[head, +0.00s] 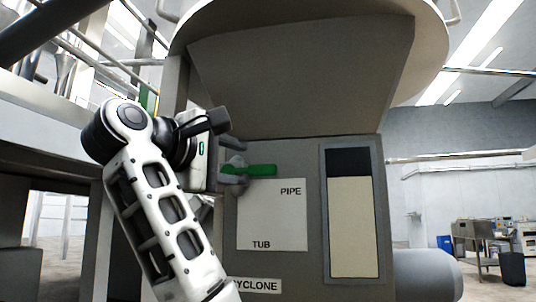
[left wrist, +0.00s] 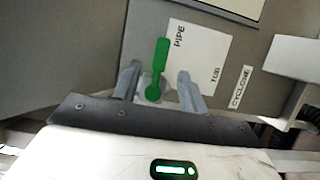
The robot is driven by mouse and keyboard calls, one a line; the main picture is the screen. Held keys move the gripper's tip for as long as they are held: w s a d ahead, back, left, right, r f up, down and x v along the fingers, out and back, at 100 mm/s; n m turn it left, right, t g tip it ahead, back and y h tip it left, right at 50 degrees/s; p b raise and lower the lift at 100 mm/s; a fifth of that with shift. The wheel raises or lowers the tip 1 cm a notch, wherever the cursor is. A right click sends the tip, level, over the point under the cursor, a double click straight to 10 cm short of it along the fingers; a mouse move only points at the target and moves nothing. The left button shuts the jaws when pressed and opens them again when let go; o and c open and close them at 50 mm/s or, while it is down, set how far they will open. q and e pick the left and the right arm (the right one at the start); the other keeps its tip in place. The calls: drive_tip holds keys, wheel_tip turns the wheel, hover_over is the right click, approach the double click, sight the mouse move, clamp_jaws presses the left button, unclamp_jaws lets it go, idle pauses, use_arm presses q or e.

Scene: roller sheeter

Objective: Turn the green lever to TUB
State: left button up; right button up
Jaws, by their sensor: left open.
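The green lever (head: 258,170) lies about level on the front of the grey machine, pointing right from its pivot, just above the white label plate (head: 272,225). The plate reads PIPE at its upper right and TUB at its lower middle. My left gripper (head: 234,160) is open at the lever's pivot end. In the left wrist view the lever (left wrist: 160,62) reaches out between the two spread fingers (left wrist: 158,84), and its round base lies between them. I cannot tell whether either finger touches it. My right gripper is in neither view.
The machine has a tall window panel (head: 354,225) right of the plate and a CYCLONE label (head: 257,285) below it. A large round hopper (head: 300,70) overhangs above. A metal frame stands at the left. A table (head: 478,237) stands far off at the right.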

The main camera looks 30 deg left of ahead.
sight(260, 169)
use_arm(q)
drive_tip(key=w, duration=0.3)
drive_tip(key=w+d, duration=0.1)
drive_tip(key=w, duration=0.2)
drive_tip(key=w+p, duration=0.1)
drive_tip(key=w, duration=0.3)
drive_tip(key=shift+d+f, duration=0.1)
drive_tip(key=shift+d, duration=0.15)
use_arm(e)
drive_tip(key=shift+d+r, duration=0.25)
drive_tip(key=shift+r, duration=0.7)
use_arm(q)
drive_tip(key=shift+c, duration=0.3)
clamp_jaws()
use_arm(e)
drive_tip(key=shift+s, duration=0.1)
